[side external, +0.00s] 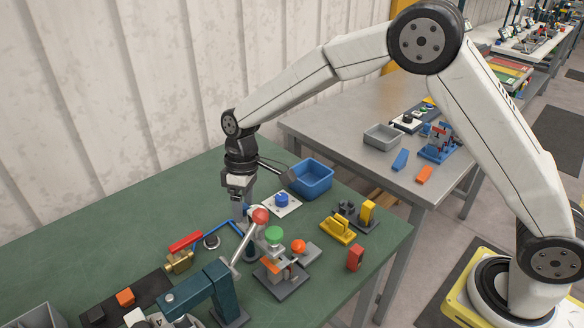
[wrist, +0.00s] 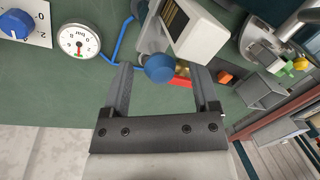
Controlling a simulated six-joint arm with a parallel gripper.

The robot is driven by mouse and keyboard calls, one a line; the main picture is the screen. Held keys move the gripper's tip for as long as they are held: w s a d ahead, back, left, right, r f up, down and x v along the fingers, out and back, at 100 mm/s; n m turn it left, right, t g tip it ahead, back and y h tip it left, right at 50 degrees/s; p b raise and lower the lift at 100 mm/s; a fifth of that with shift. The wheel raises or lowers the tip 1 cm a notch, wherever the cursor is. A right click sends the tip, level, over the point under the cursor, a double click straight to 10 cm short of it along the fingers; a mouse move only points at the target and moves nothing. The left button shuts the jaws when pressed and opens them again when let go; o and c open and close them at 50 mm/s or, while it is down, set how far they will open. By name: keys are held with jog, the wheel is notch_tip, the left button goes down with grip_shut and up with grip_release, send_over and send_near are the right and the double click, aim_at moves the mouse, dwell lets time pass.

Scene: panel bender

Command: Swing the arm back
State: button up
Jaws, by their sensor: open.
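A teal bench machine (side external: 222,292) stands at the front of the green table in the side view. A grey lever with a red ball end (side external: 260,215) slants up beside it. I cannot tell for sure which part is the arm to be swung. My gripper (side external: 240,212) points down just behind and left of the red ball. In the wrist view my gripper (wrist: 164,74) is open.
A green ball (side external: 274,235) and an orange ball (side external: 298,246) sit on nearby fixtures. A gauge (wrist: 78,42), a blue dial (side external: 282,200), a red bar (side external: 186,241) and a blue bin (side external: 312,177) are close around. Green table is bare at the back left.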

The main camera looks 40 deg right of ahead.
jog(key=shift+s+a+f, duration=0.1)
jog(key=shift+f, duration=0.65)
grip_shut()
dwell(1.0)
